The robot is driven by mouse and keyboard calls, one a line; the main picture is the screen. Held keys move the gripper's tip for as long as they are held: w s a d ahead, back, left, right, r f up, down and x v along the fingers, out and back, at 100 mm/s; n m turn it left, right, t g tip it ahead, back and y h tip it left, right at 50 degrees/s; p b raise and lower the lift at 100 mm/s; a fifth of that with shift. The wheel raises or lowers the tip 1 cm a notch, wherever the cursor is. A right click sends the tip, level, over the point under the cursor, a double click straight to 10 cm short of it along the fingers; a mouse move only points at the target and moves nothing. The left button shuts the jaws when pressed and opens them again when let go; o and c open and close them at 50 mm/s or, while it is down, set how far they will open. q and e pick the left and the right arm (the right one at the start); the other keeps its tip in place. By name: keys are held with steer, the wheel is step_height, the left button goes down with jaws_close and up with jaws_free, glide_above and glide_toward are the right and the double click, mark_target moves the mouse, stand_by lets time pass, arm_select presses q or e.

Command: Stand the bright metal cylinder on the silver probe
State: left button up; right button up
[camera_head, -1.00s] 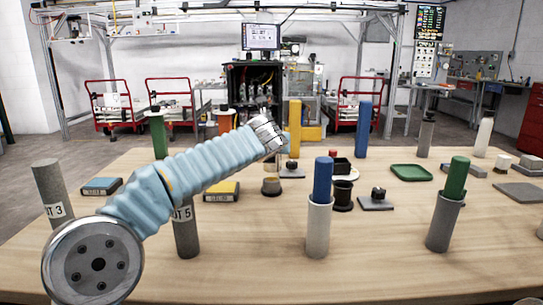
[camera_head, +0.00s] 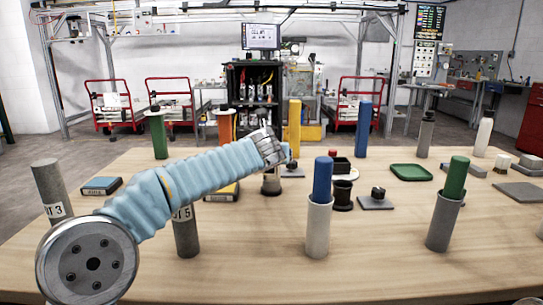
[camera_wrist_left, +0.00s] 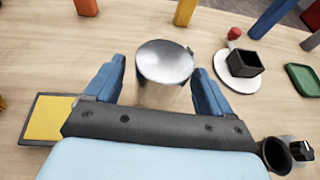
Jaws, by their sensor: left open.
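The bright metal cylinder (camera_wrist_left: 164,75) stands upright in the left wrist view, its round shiny top facing up, between the two blue fingers of my left gripper (camera_wrist_left: 159,72). The gripper is open, with a finger on each side of the cylinder; small gaps show. In the head view my left gripper (camera_head: 280,154) hangs over the cylinder (camera_head: 271,184), partly hiding it. I cannot tell for sure which post is the silver probe; several grey posts stand on the table, among them one (camera_head: 427,135) at the back right. My right gripper is not in view.
A pale holder (camera_head: 318,232) with a blue rod and a grey holder (camera_head: 442,222) with a green rod stand at the front right. A yellow-topped block (camera_wrist_left: 55,118) lies left of the gripper. A green tray (camera_head: 411,172) lies farther right.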

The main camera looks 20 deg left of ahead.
arm_select(q)
steer(key=b+v, duration=0.1)
steer(key=v, duration=1.1)
